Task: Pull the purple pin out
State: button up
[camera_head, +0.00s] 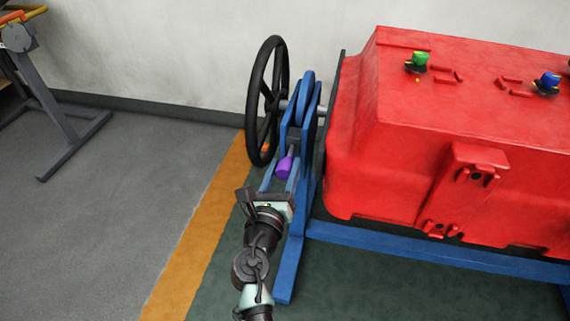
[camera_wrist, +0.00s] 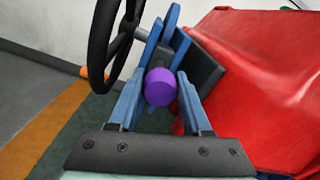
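The purple pin (camera_head: 284,167) shows as a short purple knob on the blue stand (camera_head: 297,225), just below and right of the black handwheel. In the wrist view the purple pin (camera_wrist: 160,87) is in the middle, facing the camera. My gripper (camera_head: 277,180) reaches up toward it from below. In the wrist view the two blue fingers of my gripper (camera_wrist: 156,92) are apart, one on each side of the purple pin. I cannot tell whether either finger touches it. The pin's shaft is hidden behind its knob.
The black handwheel (camera_head: 252,100) stands close to the left of the pin. A large red tank (camera_head: 400,150) with green and blue valves stands to the right on a blue frame. The grey floor (camera_head: 130,200) at left is free up to another grey stand (camera_head: 65,125).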

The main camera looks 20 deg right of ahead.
jog(key=o, duration=0.4)
jog(key=shift+s, duration=0.1)
jog(key=p+v, duration=0.3)
jog(key=v, duration=1)
jog(key=shift+a, duration=0.1)
jog(key=w+a+r+m+t+y, duration=0.1)
jog(key=w+r+m, duration=0.1)
jog(key=r+m, duration=0.65)
jog(key=w+a+r+m+t, duration=0.15)
jog(key=r+m, duration=0.45)
jog(key=r, duration=0.6)
jog(key=w+r+m+t+y, duration=0.1)
jog(key=w+r+m+t, duration=0.1)
jog(key=r+m, duration=0.7)
jog(key=s+a+r+m+t+y+p, duration=0.1)
jog(key=s+a+r+m+t+y, duration=0.2)
jog(key=r, duration=0.6)
jog(key=s+a+r+m+t+y+p, duration=0.1)
jog(key=s+r+m+t+y, duration=0.15)
jog(key=s+r, duration=0.5)
jog(key=s+a+r+m+t+y+p, duration=0.1)
jog(key=s+a+r+m+t+y, duration=0.25)
jog(key=r, duration=0.75)
notch_tip(320, 180, up, 28)
jog(key=w+g+h+p, duration=0.1)
jog(key=p, duration=2.7)
jog(key=shift+w+d, duration=0.15)
jog(key=shift+d, duration=0.3)
